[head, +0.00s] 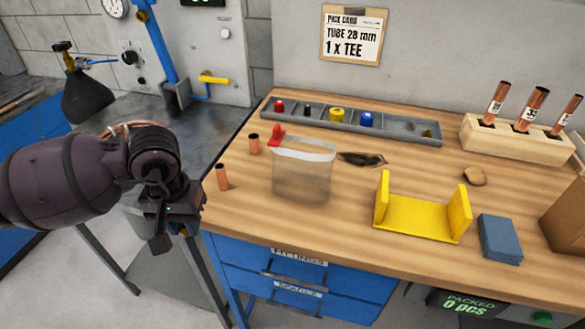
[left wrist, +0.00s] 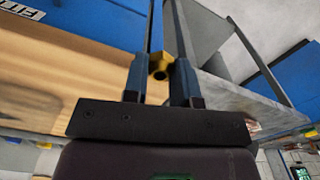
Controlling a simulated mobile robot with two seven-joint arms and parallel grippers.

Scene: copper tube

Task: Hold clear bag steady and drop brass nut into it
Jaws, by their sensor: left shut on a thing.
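The clear bag (head: 302,180) stands upright on the wooden bench, with a pale band along its top edge. A red clip-like piece (head: 277,133) is at its upper left corner. My left gripper (head: 184,230) is at the bench's left front edge, left of the bag and apart from it. The nut is mostly hidden in the head view. My right gripper is in neither view.
Short copper pieces (head: 221,177) stand between my left gripper and the bag. A grey parts tray (head: 395,127) lies behind. A yellow cradle (head: 420,217), blue block (head: 500,240) and wooden tube rack (head: 520,143) are to the right. Bare bench lies before the bag.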

